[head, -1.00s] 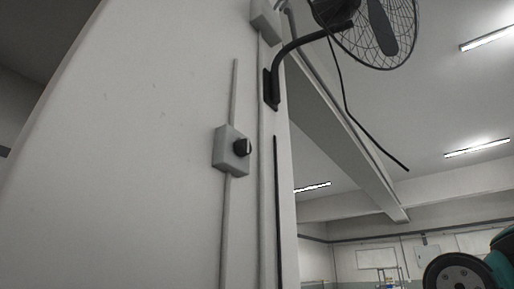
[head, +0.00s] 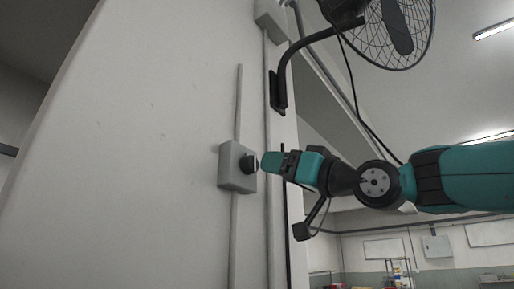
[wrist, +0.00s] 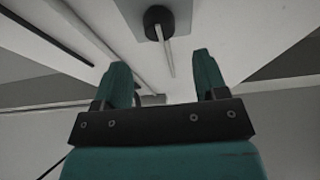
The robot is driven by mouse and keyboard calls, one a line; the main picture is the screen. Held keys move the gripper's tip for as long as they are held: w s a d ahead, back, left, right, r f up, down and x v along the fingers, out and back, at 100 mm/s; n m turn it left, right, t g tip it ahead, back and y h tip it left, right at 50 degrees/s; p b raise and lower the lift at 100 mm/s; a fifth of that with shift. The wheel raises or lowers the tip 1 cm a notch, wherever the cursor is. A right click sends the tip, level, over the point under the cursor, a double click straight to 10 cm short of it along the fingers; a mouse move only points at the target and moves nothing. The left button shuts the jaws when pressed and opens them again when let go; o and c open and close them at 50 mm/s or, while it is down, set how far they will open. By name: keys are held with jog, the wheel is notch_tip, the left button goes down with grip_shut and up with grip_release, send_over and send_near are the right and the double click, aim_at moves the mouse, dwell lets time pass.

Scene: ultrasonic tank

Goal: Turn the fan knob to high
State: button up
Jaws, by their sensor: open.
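The fan knob (head: 248,164) is a small black knob on a grey box (head: 231,168) fixed to the white wall. In the wrist view the knob (wrist: 158,21) shows at the top, with a pale line across its face, ahead of and between my fingers. My gripper (head: 266,162) points left at the knob, its teal fingertips very close to it; touching or apart cannot be told in the head view. In the wrist view my gripper (wrist: 163,80) is open, with nothing between its fingers. The fan (head: 385,28) hangs at the upper right on a black bracket.
Thin grey conduit (head: 236,102) runs up and down from the box. A second pipe and a black cable run along the wall near its edge. Shelves stand far back at the lower right. The wall left of the box is clear.

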aim_at(255, 164)
jog(key=p+x, duration=0.1)
jog(key=x, duration=0.1)
jog(key=p+x, duration=0.2)
jog(key=x, duration=0.1)
jog(key=shift+r, duration=0.25)
jog(key=shift+p+x, duration=0.3)
jog(key=shift+x, duration=0.45)
jog(key=shift+a+f, duration=0.1)
jog(key=shift+f, duration=0.1)
jog(key=c, duration=0.9)
